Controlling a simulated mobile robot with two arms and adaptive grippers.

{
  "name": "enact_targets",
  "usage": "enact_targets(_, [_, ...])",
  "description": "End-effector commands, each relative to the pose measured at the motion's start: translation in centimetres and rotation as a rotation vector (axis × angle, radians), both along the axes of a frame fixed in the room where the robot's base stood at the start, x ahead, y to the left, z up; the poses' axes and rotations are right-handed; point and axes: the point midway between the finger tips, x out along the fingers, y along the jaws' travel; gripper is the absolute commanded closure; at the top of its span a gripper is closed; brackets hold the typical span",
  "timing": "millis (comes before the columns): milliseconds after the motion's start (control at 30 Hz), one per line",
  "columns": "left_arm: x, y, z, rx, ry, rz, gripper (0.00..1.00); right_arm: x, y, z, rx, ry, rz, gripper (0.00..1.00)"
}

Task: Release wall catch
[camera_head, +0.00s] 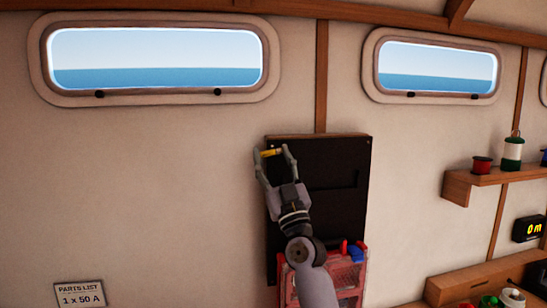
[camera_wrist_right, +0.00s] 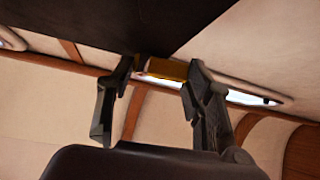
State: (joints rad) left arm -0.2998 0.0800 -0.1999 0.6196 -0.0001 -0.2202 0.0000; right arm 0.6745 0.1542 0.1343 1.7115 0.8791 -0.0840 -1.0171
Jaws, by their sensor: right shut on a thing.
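The wall catch (camera_head: 271,153) is a small yellow-brass piece at the upper left of a black wall panel (camera_head: 335,180). My right gripper (camera_head: 272,155) reaches up to it from below, with one finger on each side. In the right wrist view the same catch (camera_wrist_right: 166,69) sits between the fingertips of my right gripper (camera_wrist_right: 160,72), against the dark panel's edge. The fingers are shut on it. The panel stands flat against the wall as far as I can tell. My left gripper is not in view.
A red crate-like holder (camera_head: 350,275) with blue and red items is below the panel, partly behind my arm. Two windows (camera_head: 155,62) are above.

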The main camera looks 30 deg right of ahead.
Motion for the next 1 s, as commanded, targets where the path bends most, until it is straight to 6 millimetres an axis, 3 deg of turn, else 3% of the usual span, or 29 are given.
enact_targets(33, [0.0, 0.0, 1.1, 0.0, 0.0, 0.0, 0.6, 0.1, 0.2, 0.4, 0.048, -0.008, 0.003, 0.81])
enact_targets(200, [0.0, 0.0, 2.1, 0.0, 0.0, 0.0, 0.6, 0.1, 0.3, 0.5, 0.16, -0.038, 0.002, 0.81])
enact_targets(600, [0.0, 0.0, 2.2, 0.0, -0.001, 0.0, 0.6, 0.0, 0.2, 0.3, 0.191, -0.049, 0.001, 0.81])
enact_targets(633, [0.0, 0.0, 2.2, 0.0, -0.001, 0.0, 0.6, 0.0, 0.2, 0.3, 0.191, -0.049, 0.001, 0.51])
enact_targets(900, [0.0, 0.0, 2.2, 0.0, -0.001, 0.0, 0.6, 0.1, 0.2, 0.3, 0.19, -0.049, 0.001, 0.33])
enact_targets(1000, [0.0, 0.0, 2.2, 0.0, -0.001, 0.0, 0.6, 0.1, 0.2, 0.3, 0.189, -0.049, 0.0, 0.33])
